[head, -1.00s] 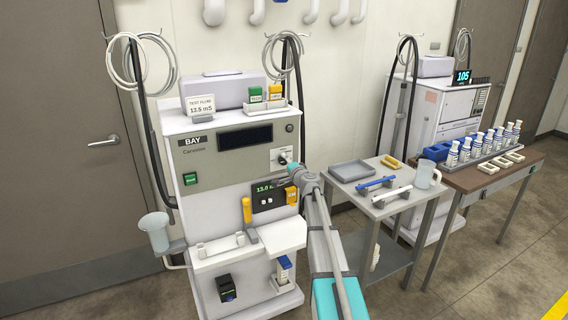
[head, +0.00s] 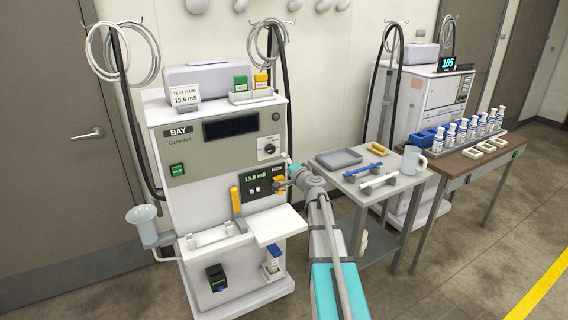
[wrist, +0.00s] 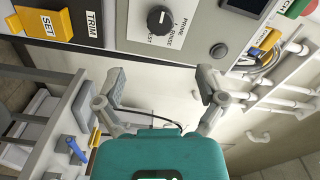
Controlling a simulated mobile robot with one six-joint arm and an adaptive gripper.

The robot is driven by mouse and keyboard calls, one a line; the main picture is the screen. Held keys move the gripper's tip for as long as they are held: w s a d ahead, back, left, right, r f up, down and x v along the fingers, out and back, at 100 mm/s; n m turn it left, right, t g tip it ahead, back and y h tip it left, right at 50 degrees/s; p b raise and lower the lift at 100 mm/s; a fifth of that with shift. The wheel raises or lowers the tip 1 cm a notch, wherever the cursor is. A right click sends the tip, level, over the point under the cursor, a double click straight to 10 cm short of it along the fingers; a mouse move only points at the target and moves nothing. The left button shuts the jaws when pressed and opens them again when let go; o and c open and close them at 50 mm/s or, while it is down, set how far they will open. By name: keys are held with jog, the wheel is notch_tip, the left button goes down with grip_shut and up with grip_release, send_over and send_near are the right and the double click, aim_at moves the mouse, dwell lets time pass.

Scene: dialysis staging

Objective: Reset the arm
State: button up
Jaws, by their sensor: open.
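My gripper (head: 286,172) is in front of the right side of the white dialysis machine (head: 215,270). In the wrist view its two grey fingers (wrist: 161,80) are spread wide with nothing between them. The black PRIME/RINSE knob (wrist: 160,18) is beyond the fingertips and apart from them; it also shows in the head view (head: 268,148). The yellow SET button (wrist: 46,23) is at the upper left of the wrist view. My arm reaches up from the bottom of the head view and hides part of the machine's right edge.
A grey side table (head: 406,181) stands right of the machine, with a tray (head: 338,159), a blue-handled item (head: 367,171) and a jug (head: 414,160). A brown table (head: 460,170) with several bottles is farther right. The floor at the right is open.

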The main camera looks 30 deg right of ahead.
dwell(0.4)
jog(key=s+a+f+n+g+y+p, duration=0.2)
jog(key=s+a+n+g, duration=0.15)
jog(key=a, duration=0.45)
jog(key=s+a+f+n+g+y+p, duration=0.1)
jog(key=s+a+f+n+g+y, duration=0.2)
jog(key=a, duration=0.5)
jog(key=s+a+f+n+g+y+p, duration=0.1)
jog(key=s+a+n+g+p, duration=0.2)
jog(key=a, duration=0.5)
jog(key=s+a+f+n+g+h+p, duration=0.1)
jog(key=s+a+f+n+g+h, duration=0.1)
jog(key=s, duration=0.7)
jog(key=s+a+f+n+g+h+p, duration=0.1)
jog(key=s+a+f+n+g+h, duration=0.1)
jog(key=s+g, duration=0.4)
jog(key=s+n+h, duration=0.1)
jog(key=s+h, duration=0.1)
jog(key=s, duration=0.2)
jog(key=shift+s+h, duration=0.3)
jog(key=shift+g, duration=0.25)
